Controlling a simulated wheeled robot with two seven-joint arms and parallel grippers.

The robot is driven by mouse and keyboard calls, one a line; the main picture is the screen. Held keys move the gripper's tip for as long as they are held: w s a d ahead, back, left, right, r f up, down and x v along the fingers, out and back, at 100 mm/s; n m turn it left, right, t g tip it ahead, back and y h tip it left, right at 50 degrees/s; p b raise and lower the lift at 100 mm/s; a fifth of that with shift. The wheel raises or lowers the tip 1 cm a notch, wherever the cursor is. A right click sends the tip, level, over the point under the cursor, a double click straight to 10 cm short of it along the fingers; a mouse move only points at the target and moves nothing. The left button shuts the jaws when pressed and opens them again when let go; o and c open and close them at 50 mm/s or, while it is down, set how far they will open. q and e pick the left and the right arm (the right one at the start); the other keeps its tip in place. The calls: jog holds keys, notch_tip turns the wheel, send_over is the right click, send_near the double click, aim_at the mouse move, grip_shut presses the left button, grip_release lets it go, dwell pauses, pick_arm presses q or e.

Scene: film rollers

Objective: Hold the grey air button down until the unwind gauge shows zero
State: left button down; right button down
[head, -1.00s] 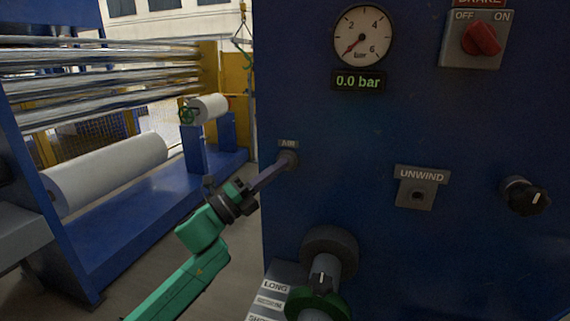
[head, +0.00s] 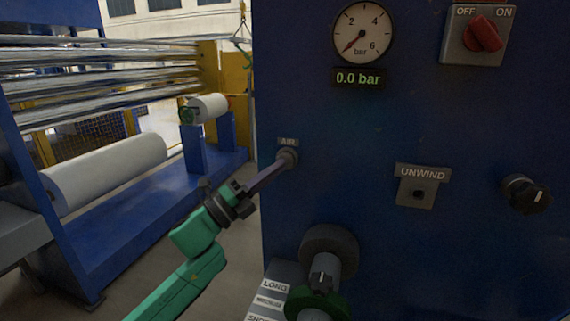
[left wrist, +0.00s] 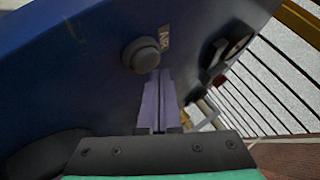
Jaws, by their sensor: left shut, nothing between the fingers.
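The grey air button (head: 288,156) sits on the blue panel under a small AIR label, and it also shows in the left wrist view (left wrist: 141,54). My left gripper (head: 282,165) is shut and empty, its fingertips right at the button's lower left edge in the head view. In the left wrist view the fingertips (left wrist: 158,72) end just below the button; I cannot tell whether they touch it or whether it is pressed in. The round gauge (head: 363,33) has its needle at the zero end, and the display below (head: 359,79) reads 0.0 bar. My right gripper is out of view.
The panel (head: 400,125) also carries a red OFF/ON switch (head: 484,35), an UNWIND plate (head: 417,190) and a black knob (head: 525,195). A grey and green fitting (head: 329,250) juts out low down. Rollers and a white film roll (head: 105,172) stand at the left.

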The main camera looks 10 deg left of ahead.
pick_arm(q)
jog(key=shift+s, duration=0.25)
jog(key=s, duration=0.2)
jog(key=s+b, duration=0.1)
jog(key=s, duration=0.2)
jog(key=shift+a+b, duration=0.2)
jog(key=shift+b, duration=0.1)
